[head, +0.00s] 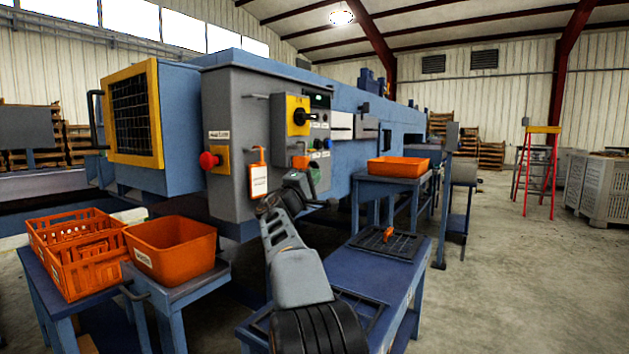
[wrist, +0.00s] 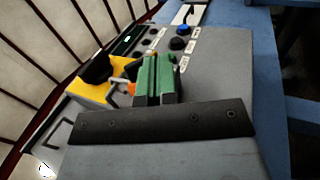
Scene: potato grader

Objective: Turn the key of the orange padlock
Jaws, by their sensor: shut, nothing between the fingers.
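The orange padlock (head: 300,162) hangs on the front of the grey control cabinet, below the yellow switch plate. In the wrist view a small orange part of it (wrist: 131,88) shows beside my fingers, with a pale shackle at its left. Its key cannot be made out; my fingers hide much of that spot. My gripper (head: 314,176) is right beside the padlock, at its lower right in the head view. In the wrist view my gripper's green fingers (wrist: 157,78) are shut together with nothing between them. I cannot tell whether they touch the padlock.
A white tag with an orange top (head: 258,179) hangs left of the padlock. A yellow plate with a black rotary switch (head: 298,116) is above it. A red button (head: 208,160) sits further left. Orange crates (head: 175,250) and a blue table (head: 400,285) stand below.

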